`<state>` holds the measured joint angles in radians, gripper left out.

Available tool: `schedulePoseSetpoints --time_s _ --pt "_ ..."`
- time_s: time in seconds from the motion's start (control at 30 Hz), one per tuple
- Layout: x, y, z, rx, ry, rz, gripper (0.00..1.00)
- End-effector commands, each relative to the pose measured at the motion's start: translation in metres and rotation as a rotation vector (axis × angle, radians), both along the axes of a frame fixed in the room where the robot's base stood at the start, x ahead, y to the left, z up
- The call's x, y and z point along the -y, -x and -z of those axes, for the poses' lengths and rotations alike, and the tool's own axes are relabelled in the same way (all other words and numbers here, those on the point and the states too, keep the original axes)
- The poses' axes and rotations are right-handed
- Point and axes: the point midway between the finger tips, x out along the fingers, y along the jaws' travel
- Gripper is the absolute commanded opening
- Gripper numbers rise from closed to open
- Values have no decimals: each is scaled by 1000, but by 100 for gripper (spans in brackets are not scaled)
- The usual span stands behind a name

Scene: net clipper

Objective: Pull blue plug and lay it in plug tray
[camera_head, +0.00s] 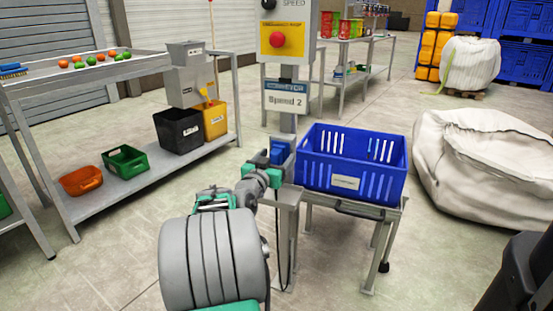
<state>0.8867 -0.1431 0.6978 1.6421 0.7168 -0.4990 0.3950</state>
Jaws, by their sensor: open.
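The blue plug (278,153) is a small blue block at a grey socket housing on the post, below the "Speed 2" sign. My gripper (263,174), with teal parts, is just in front of and below the plug. It is open, and I cannot tell whether its fingers touch the plug or surround it. My wrist hides part of the housing. No tray is clearly marked as the plug tray. A blue slotted crate (372,184) with an unreadable white label stands right of the plug on a small metal table (398,209). The crate's inside looks empty where visible.
The control post carries a yellow box with a red stop button (277,40). A metal bench (140,68) with bins stands at the left. A large white sack (485,160) lies right of the crate. The floor between bench and post is open.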

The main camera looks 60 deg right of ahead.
Motion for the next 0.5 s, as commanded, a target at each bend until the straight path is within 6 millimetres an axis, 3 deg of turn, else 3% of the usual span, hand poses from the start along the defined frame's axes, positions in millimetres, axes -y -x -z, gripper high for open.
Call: schedulePoseSetpoints --time_s 0.2,0.5 --pt "0 0 0 0 0 0 72" --pt "0 0 0 0 0 0 47"
